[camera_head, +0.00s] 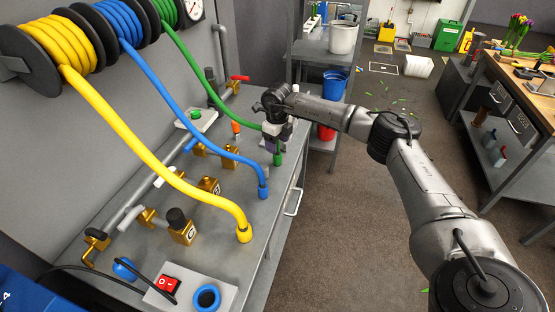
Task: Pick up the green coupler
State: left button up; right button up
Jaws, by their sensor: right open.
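The green coupler (277,158) is at the lower end of the green hose (222,104), upright at the right edge of the grey bench. My right gripper (271,145) is just above it, at the hose end, with its fingers pointing down. It is open and overlaps part of the hose end in this view. Whether the fingers touch the hose is too small to tell. My left gripper is not in view.
A blue hose with a blue coupler (263,191) and a yellow hose with a yellow coupler (243,233) stand nearer on the bench (215,260). Brass valves (183,232) and pipes line the bench. A shelf with a blue bucket (334,84) stands behind.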

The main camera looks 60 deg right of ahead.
aim_at(278, 154)
jog(key=shift+f, duration=1.3)
notch_tip(278, 154, down, 5)
jog(key=shift+s+d+r+b, duration=0.1)
jog(key=shift+b, duration=0.9)
jog(key=shift+c, duration=0.7)
jog(key=c, duration=0.9)
jog(key=shift+r, duration=0.1)
